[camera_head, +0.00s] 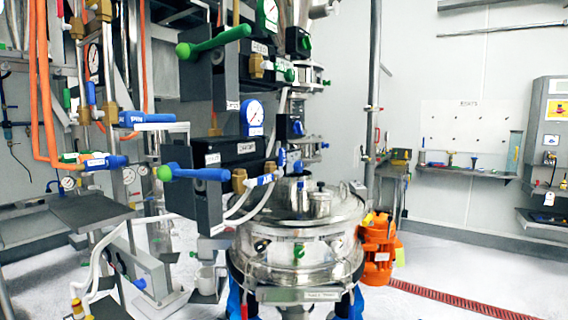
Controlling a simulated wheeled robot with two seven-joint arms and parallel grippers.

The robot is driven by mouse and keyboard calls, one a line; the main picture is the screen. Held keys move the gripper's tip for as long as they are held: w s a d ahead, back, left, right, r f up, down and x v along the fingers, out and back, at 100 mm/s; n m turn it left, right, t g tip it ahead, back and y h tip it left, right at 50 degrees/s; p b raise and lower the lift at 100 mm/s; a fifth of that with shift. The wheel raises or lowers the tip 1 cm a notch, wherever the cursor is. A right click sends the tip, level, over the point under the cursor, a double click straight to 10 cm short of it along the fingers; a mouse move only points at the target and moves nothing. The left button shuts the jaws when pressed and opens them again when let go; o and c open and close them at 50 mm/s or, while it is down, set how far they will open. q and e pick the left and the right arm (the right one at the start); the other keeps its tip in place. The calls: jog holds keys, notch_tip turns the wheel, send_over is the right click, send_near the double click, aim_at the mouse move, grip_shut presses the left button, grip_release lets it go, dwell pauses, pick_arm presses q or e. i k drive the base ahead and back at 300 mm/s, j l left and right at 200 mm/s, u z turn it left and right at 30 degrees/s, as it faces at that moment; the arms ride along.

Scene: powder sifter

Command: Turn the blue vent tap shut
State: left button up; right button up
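Several blue-handled taps show, and I cannot read which one is the vent tap. A blue lever with a green knob (200,174) sticks out level to the left from a dark grey box (195,205) at the middle left. A small blue-handled tap (264,180) sits on the white hose just right of that box. Other blue handles are on the pipes at the left: an upper one (145,117), a lower one (105,162) and a small upright one (90,93). Neither of my grippers is in view.
The round steel sifter (300,245) stands at the centre, with an orange motor (378,245) at its right. A green lever (214,42) is above the blue one. Orange hoses (47,90) hang at the left. The floor at the right is clear before the wall shelf (470,172).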

aim_at(282, 151)
jog(key=i+l+u, duration=0.1)
jog(key=l, duration=0.25)
jog(key=i+l, duration=0.25)
jog(key=i+l+u, duration=0.15)
jog(key=l, duration=0.3)
jog(key=i+l+u, duration=0.1)
jog(key=l, duration=0.3)
